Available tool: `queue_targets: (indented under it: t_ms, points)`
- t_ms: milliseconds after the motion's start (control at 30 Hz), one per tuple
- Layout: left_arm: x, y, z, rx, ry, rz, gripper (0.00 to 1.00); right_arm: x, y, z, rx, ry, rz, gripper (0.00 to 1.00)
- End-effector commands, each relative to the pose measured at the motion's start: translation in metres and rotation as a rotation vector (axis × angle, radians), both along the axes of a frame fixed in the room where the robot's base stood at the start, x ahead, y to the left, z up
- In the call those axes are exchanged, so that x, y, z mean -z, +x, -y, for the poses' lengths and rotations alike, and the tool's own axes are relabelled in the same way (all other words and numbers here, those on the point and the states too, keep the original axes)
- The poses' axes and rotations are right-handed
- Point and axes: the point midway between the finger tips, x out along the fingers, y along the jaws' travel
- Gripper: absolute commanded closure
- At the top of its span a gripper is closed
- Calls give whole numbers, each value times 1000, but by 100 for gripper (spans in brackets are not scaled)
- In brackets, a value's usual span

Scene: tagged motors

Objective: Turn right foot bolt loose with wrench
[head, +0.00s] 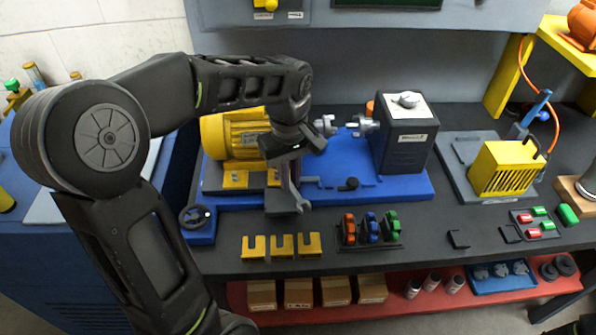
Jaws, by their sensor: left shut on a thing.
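A yellow motor (231,133) sits at the left of a blue base plate (340,188) on the dark bench. Its yellow foot (235,180) shows at the front. My left gripper (290,178) is in front of the motor's right end, pointing down, shut on a grey wrench (303,202). The wrench's open jaw end hangs low near the front edge of the base plate. My gripper and the wrench hide the right foot bolt, so I cannot tell whether the wrench touches it. My right gripper is not in view.
A dark box (403,150) stands right of the motor, with coupling parts (350,125) between. Several yellow slotted shims (282,246) and a rack of coloured spools (371,229) lie in front. A handwheel (196,216) is at left. A yellow cage unit (503,168) is at right.

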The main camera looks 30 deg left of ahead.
Motion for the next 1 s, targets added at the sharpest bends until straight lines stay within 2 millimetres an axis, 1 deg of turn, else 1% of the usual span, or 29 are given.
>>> queue_targets:
  t_ms: [200,400,500,700,1000]
  points:
    - [-2,-20,-18,339,0,0,100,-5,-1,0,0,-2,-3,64]
    - [-2,-32,-36,640,0,0,100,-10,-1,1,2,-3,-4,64]
    - [-1,-34,-44,759,0,-1,100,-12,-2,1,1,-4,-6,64]
    - [-1,-36,-54,900,0,-1,100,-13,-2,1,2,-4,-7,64]
    - [0,-37,-55,928,1,0,100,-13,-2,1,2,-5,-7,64]
